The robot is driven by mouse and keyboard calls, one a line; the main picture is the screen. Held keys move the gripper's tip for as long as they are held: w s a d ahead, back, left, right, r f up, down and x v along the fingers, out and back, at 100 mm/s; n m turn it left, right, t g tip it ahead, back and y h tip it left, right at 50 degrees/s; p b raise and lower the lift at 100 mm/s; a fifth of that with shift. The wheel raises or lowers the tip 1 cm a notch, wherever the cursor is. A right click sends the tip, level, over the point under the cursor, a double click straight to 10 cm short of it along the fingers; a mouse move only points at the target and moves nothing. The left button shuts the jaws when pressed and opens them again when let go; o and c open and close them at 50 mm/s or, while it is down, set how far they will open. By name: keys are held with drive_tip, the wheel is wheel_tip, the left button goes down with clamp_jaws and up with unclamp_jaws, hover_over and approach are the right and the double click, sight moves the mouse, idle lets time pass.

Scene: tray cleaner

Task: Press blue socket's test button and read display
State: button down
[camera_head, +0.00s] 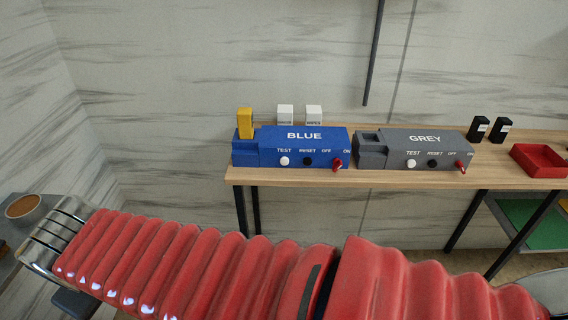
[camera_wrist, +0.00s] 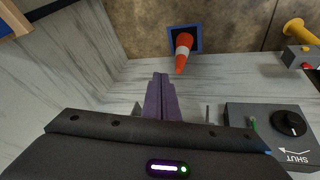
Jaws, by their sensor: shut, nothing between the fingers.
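The blue socket (camera_head: 304,149), a box lettered BLUE, sits on the wooden bench in the head view. A yellow block (camera_head: 245,122) stands upright in its left end. Its front has a white TEST button (camera_head: 284,161), a black RESET button (camera_head: 308,161) and a red OFF/ON switch (camera_head: 338,165), whose setting I cannot tell. I can make out no display on it. My gripper (camera_wrist: 161,78) shows in the wrist view, its purple fingers shut and empty. It is out of the head view, and the blue socket is out of the wrist view.
A grey socket (camera_head: 424,149) stands right of the blue one. Two white blocks, black blocks and a red tray (camera_head: 539,160) are also on the bench. My red arm crosses the foreground. The wrist view shows an orange cone (camera_wrist: 183,50) and a grey knob box (camera_wrist: 270,128).

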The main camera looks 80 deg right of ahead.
sight(284, 161)
drive_tip(key=s+d+f+m+g+h, duration=0.1)
drive_tip(key=s+d+f+g+h, duration=0.2)
drive_tip(key=d, duration=1)
drive_tip(key=s+d+f+m+g+h, duration=0.1)
drive_tip(key=s+d+m+g+h, duration=0.2)
drive_tip(key=d, duration=1)
drive_tip(key=s+d+f+n+g+h, duration=0.1)
drive_tip(key=s+d+f, duration=0.2)
drive_tip(key=s+d, duration=0.3)
drive_tip(key=s+d+f+n+g+h, duration=0.1)
drive_tip(key=s+d+f+g, duration=0.1)
drive_tip(key=s+d, duration=0.4)
drive_tip(key=d+f, duration=0.1)
drive_tip(key=d, duration=0.2)
drive_tip(key=shift+s, duration=0.3)
drive_tip(key=shift+w+d, duration=0.35)
drive_tip(key=shift+d, duration=1.05)
drive_tip(key=shift+w+d, duration=0.3)
drive_tip(key=shift+d, duration=1.15)
drive_tip(key=shift+w+d, duration=0.35)
drive_tip(key=shift+d, duration=1.05)
drive_tip(key=shift+w+d+r, duration=0.1)
drive_tip(key=shift+w+d, duration=0.05)
drive_tip(key=shift+d, duration=0.75)
drive_tip(key=shift+a, duration=0.9)
